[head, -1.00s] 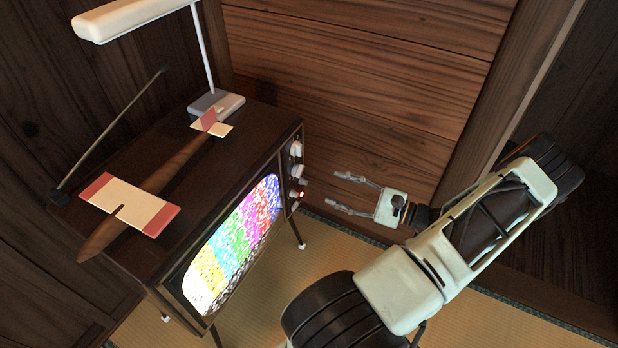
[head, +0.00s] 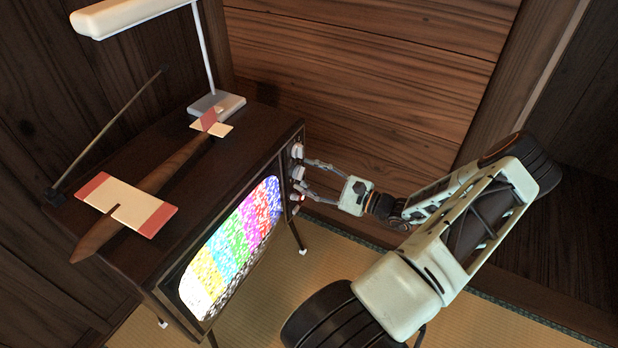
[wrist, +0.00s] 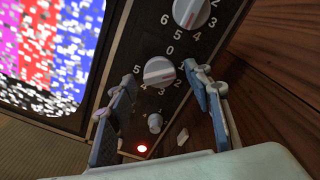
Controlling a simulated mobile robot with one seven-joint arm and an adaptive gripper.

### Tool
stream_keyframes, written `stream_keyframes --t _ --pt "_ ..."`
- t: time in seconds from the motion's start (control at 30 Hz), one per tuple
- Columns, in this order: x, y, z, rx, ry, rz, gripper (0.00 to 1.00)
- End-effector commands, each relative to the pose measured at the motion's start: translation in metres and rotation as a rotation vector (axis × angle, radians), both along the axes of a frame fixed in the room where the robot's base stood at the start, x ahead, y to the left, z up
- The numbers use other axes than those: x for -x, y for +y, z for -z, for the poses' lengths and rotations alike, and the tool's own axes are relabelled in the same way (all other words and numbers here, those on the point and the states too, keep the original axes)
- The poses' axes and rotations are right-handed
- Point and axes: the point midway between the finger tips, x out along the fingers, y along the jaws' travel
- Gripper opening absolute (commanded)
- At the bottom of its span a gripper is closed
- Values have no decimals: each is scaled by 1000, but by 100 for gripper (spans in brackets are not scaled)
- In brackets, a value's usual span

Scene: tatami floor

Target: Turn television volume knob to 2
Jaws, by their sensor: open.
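The television (head: 165,255) stands at the left with its screen (head: 232,245) lit in coloured static. Its control panel has an upper knob (wrist: 192,12) and a middle knob (wrist: 159,70) with numbers from 0 to 5 around it. No label shows which knob is volume. A pale reddish mark runs across the middle knob's face; its exact pointing is unclear. My gripper (head: 304,175) is open at the panel. In the wrist view its fingers (wrist: 159,76) lie on either side of the middle knob; I cannot tell whether they touch it.
A small knob (wrist: 155,123) and a red light (wrist: 142,148) sit below the middle knob. A wooden toy plane (head: 150,190), a lamp (head: 215,104) and an antenna (head: 110,130) are on the television. A wooden wall (head: 370,80) stands close behind my gripper.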

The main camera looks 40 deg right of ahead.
Motion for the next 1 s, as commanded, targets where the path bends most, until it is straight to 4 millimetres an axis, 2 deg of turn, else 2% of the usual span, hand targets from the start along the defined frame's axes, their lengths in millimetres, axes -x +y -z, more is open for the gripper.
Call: stream_keyframes --t 0.17,0.57,0.83,1.0 --pt "0 0 0 0 0 0 46" --pt "0 0 0 0 0 0 4" --pt "1 0 -1 -27 12 -1 4" --pt "0 1 -2 -102 42 -3 4"
